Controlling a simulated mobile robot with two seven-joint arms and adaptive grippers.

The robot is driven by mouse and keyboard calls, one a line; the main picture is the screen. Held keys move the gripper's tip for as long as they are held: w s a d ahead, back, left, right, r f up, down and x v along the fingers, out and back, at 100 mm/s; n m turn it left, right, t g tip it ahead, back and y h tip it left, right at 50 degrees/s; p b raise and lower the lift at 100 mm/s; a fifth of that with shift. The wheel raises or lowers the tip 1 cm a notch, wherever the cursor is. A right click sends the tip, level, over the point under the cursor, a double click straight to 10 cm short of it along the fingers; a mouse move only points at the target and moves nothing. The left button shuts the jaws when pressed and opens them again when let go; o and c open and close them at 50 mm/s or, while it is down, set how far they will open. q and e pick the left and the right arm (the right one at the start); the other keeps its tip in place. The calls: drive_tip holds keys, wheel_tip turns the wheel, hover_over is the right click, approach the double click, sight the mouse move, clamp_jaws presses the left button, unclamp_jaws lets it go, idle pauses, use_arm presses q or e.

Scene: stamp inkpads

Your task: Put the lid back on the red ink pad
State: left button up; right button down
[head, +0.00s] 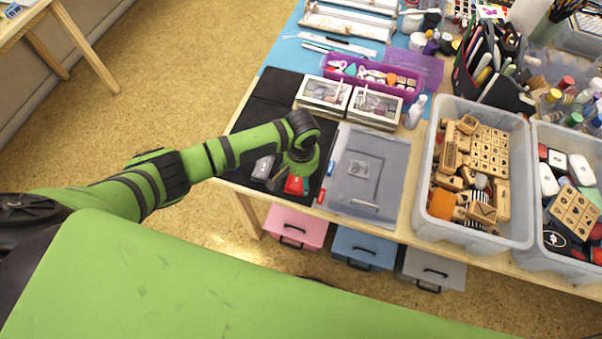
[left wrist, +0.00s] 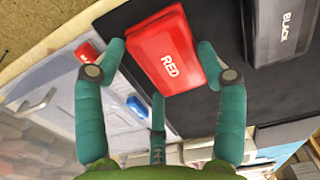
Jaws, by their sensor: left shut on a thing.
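A red piece marked RED in white letters (left wrist: 168,50) lies between the fingers of my left gripper in the left wrist view. It looks like the lid of the red ink pad; whether the pad is under it, I cannot tell. In the head view the red piece (head: 294,185) shows just below my left gripper (head: 299,169), over the front part of the black mat (head: 243,127). My left gripper is shut on it, with fingers at its two sides. No separate red pad base shows. My right gripper is not in view.
A dark pad marked BLACK (left wrist: 284,30) lies beside the red piece. A clear grey tray (head: 384,155) is to the right of the mat, with a small red part (head: 321,197) at its edge. Two white-framed boxes (head: 323,95) stand behind. A stamp bin (head: 432,165) is farther right.

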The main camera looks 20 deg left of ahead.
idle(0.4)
use_arm(q)
drive_tip(key=o, duration=0.9)
drive_tip(key=shift+o, duration=0.2)
drive_tip(key=shift+r+p, duration=3.55)
drive_tip(key=shift+p, duration=0.6)
drive_tip(key=shift+c, duration=0.4)
clamp_jaws()
